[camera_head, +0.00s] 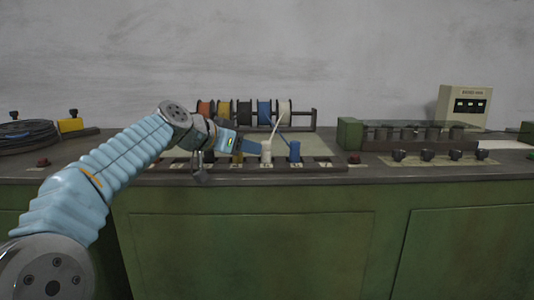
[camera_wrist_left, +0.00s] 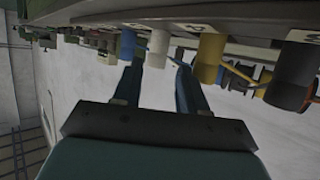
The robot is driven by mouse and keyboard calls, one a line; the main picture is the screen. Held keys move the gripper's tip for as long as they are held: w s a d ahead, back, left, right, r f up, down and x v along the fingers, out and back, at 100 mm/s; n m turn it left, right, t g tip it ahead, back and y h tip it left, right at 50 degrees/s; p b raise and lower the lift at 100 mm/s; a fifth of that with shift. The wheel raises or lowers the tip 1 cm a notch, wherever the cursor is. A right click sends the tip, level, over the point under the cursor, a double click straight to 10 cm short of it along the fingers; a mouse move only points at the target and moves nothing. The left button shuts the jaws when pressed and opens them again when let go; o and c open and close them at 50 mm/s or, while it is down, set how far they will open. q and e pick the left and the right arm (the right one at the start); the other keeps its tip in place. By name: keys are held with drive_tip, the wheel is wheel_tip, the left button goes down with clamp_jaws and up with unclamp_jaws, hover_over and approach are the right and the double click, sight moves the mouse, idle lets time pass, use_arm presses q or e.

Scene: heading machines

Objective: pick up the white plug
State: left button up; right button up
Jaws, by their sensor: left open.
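The white plug (camera_head: 266,154) stands upright on the bench panel in the head view, with a white cable rising from its top. My left gripper (camera_head: 253,147) reaches in from the left, its fingers close to the white plug. In the left wrist view the left gripper (camera_wrist_left: 160,68) is open and empty. The white plug (camera_wrist_left: 158,47) shows there between the lines of the two fingers, at or just beyond the tips. I cannot tell whether a finger touches it. My right gripper is not in view.
A blue plug (camera_head: 294,152) stands right of the white one and a yellow plug (camera_head: 237,159) left, partly behind my gripper. Coloured wire spools (camera_head: 245,112) stand behind the row. A green box with knobs (camera_head: 350,134) is farther right. The bench front edge is clear.

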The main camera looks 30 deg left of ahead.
sight(266, 153)
use_arm(q)
drive_tip(key=x, duration=0.6)
drive_tip(key=shift+w+d+p, duration=0.1)
drive_tip(key=shift+d+p, duration=0.05)
drive_tip(key=shift+p, duration=0.25)
clamp_jaws()
